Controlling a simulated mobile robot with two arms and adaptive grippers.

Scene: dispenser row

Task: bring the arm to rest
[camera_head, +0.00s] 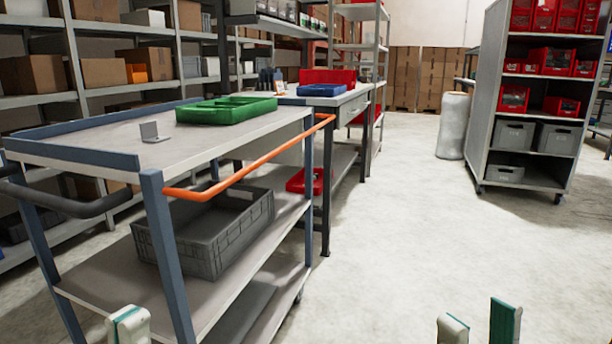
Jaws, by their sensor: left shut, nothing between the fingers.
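My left gripper (128,324) shows only as a pale fingertip with a green edge at the bottom left, in front of the cart's lower shelf. It is shut and empty. My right gripper (479,318) shows at the bottom right over bare floor. Its two fingertips stand apart, with nothing between them. The rest of both grippers and both arms lies below the picture.
A grey cart (85,148) with an orange handle (262,163) stands close at left. It carries a green tray (226,110), a small grey bracket (150,132) and a grey crate (205,238). A bin rack (487,95) stands far right. The middle floor is clear.

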